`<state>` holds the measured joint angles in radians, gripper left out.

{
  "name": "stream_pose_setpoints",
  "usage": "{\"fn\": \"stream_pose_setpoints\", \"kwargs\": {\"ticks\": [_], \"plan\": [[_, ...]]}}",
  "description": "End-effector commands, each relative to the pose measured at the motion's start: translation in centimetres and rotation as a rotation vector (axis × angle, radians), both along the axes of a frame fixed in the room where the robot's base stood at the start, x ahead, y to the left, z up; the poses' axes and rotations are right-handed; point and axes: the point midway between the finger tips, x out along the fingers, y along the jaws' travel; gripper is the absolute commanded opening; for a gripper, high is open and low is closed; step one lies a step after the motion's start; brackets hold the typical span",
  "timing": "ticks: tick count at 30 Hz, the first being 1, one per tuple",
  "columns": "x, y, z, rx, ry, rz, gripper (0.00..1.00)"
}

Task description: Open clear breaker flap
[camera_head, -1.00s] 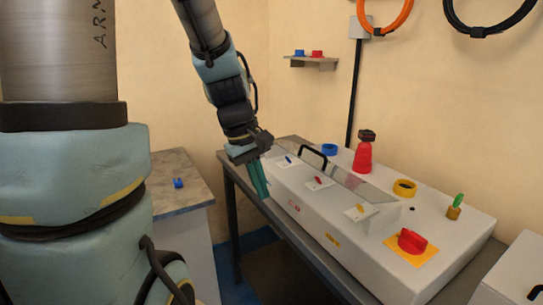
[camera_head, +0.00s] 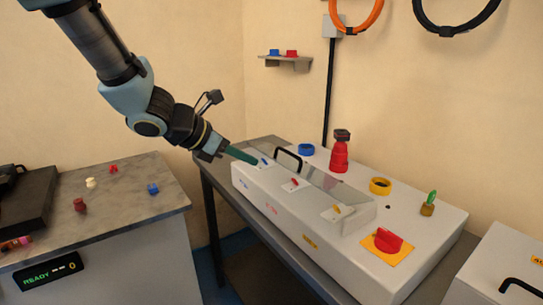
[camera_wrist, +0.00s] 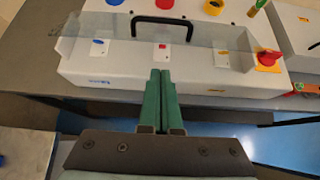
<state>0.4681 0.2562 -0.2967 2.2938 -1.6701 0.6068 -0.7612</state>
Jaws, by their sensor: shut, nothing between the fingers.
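The clear breaker flap (camera_head: 318,187) is a transparent cover lying over a row of breaker switches on the white machine box (camera_head: 375,258). My gripper (camera_head: 255,160) has green fingers that are shut and empty. In the head view they point at the box's left end. In the wrist view the fingertips (camera_wrist: 160,73) are near the box's front edge; contact cannot be told.
A red rotary switch (camera_head: 388,241) on a yellow plate, a red bottle-shaped part (camera_head: 339,155), a yellow ring (camera_head: 380,186) and a green-topped peg (camera_head: 429,203) stand on the box. A side table (camera_head: 120,212) with small coloured parts is at left. Cables hang on the wall.

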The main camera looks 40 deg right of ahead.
Motion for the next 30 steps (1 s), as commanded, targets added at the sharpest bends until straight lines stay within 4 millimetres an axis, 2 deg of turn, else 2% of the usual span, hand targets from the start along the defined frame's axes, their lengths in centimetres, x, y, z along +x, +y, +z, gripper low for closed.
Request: {"fn": "stream_pose_setpoints", "kwargs": {"ticks": [10,11,12,16,21,30], "plan": [[-0.5,-5.8,-4.4,0.003,0.002,-0.005,0.0],[-0.5,-6.2,-4.2,0.002,0.001,-0.004,0.0],[-0.5,-6.7,-3.1,0.0,-0.001,-0.003,0.0],[-0.6,-7.9,-2.2,0.001,-0.003,-0.005,0.0],[-0.6,-8.7,-1.8,0.001,-0.003,-0.003,0.0],[-0.6,-8.8,-1.9,0.001,-0.002,-0.003,0.0]]}}
